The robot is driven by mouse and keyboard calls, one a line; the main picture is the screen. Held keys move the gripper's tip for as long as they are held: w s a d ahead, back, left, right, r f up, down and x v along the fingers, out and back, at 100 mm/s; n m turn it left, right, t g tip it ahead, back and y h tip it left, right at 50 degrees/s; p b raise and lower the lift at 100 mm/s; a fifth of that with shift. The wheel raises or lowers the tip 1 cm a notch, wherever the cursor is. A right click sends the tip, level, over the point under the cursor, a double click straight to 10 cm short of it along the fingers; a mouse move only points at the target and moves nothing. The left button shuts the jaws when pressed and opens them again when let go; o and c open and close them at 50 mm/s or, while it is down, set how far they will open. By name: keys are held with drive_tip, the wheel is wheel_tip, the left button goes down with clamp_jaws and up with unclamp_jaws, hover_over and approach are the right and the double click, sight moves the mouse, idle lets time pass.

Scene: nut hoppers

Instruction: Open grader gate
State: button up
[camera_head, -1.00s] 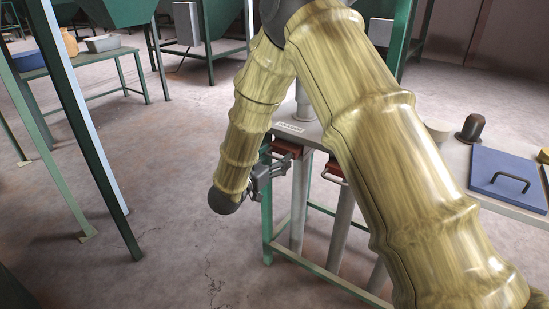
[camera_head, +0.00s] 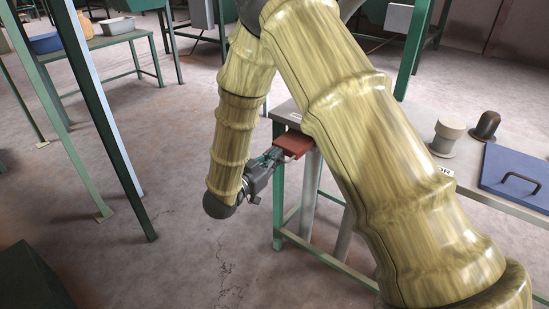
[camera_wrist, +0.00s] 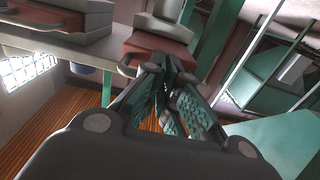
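The grader gate is a red slide plate (camera_head: 293,144) at the left end of the grey bench, sticking out from under its edge. My gripper (camera_head: 275,157) is at the plate's outer end. In the wrist view the red plate (camera_wrist: 158,48) comes out below a grey housing, with a pale bar handle (camera_wrist: 129,60) on its front. The fingers (camera_wrist: 167,68) are close together around the handle's bar and appear shut on it. The fingertips partly hide the handle.
A second red gate with its own handle (camera_wrist: 45,16) is to the left in the wrist view. The bench (camera_head: 465,165) carries a blue lid (camera_head: 515,178) and a grey cup-shaped part (camera_head: 447,138). Green posts (camera_head: 112,140) stand at left; the floor between is clear.

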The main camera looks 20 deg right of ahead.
drive_tip(key=o, duration=1.6)
drive_tip(key=shift+r, duration=0.1)
drive_tip(key=shift+c, duration=0.2)
drive_tip(key=o, duration=0.3)
drive_tip(key=v, duration=1.2)
drive_tip(key=shift+o, duration=0.2)
